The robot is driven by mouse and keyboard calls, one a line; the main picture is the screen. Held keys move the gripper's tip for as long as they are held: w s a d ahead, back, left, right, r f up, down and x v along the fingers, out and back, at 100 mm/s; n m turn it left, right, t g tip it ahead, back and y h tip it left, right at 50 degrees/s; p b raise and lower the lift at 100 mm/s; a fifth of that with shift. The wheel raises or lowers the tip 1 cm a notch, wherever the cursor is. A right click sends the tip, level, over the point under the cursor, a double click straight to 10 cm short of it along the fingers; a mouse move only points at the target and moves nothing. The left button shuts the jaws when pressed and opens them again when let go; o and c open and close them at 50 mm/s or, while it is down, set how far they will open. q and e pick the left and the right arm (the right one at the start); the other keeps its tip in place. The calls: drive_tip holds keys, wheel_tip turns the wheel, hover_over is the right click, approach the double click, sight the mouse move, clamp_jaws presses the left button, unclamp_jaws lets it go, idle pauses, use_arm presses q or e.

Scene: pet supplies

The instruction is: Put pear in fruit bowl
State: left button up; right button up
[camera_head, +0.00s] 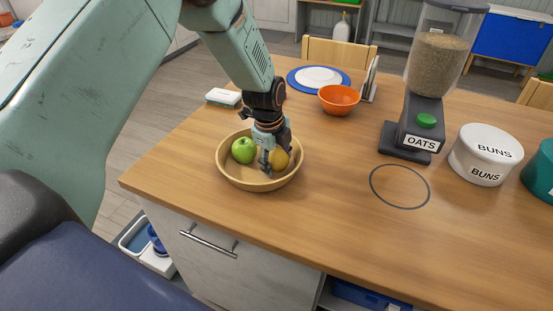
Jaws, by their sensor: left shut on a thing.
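The fruit bowl (258,183), round and light wooden, stands near the left front edge of the wooden table. A green apple (244,150) lies in its left half. A yellow fruit, which I take as the pear (281,159), is in the right half of the bowl. My left gripper (270,163) reaches down into the bowl from above and is shut on the pear. The fingers partly hide the pear, and I cannot tell whether it touches the bowl's floor. My right gripper is out of view.
An orange bowl (339,99) and a white plate (318,76) on a blue mat stand behind. An oats dispenser (423,125) and a white buns canister (485,155) stand to the right. A dark ring (400,206) marks bare table. The front right is clear.

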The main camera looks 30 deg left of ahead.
sight(271, 158)
use_arm(q)
drive_tip(key=shift+f, duration=0.15)
drive_tip(key=o, duration=0.8)
drive_tip(key=shift+a, duration=0.1)
drive_tip(key=o, duration=0.3)
drive_tip(key=shift+s, duration=0.2)
drive_tip(key=shift+o, duration=0.8)
drive_tip(key=shift+w, duration=0.2)
drive_tip(key=r, duration=0.4)
drive_tip(key=s+r, duration=0.1)
drive_tip(key=r, duration=0.3)
drive_tip(key=s+r, duration=0.1)
drive_tip(key=r, duration=0.3)
drive_tip(key=shift+s+a+r, duration=0.1)
drive_tip(key=shift+s+a, duration=0.1)
